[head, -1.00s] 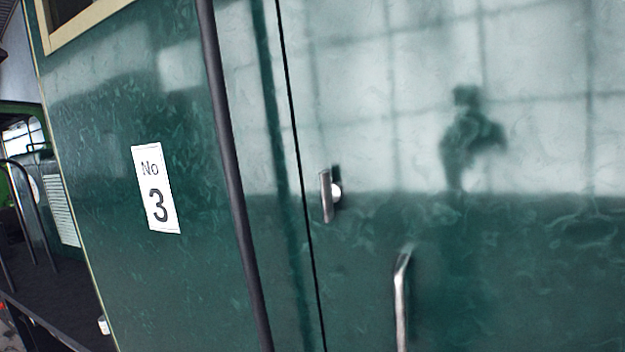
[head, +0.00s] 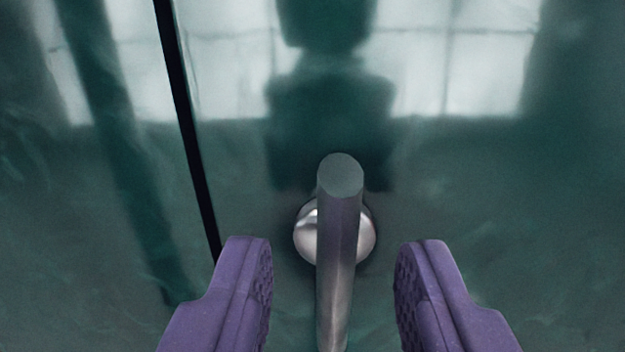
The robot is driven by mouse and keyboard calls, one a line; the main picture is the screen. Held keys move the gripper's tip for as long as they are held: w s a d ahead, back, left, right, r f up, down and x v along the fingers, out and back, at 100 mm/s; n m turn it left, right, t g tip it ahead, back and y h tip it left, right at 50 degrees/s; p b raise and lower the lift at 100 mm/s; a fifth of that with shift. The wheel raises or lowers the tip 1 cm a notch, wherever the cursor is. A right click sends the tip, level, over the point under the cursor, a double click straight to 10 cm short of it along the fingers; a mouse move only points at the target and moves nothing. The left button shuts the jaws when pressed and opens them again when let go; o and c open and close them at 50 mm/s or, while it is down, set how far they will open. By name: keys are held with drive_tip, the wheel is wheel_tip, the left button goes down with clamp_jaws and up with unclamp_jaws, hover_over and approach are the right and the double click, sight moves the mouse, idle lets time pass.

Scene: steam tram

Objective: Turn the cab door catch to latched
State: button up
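The cab door catch (head: 340,215) is a grey metal bar on a round, shiny boss (head: 305,236), fixed to the green cab door (head: 480,190). In the head view its bar runs from the boss down to the bottom edge of the picture, close to upright. Its lower end is out of view. My gripper (head: 333,270) has two purple fingers, one to each side of the bar. The fingers are open, with a clear gap between each finger and the bar. Neither seems to touch it.
The dark door gap (head: 185,130) runs down just left of the catch and passes behind the left finger. The glossy door surface shows reflections of windows and a dark shape. No loose objects are in view.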

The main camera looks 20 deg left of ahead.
drive_tip(key=shift+x, duration=1)
clamp_jaws()
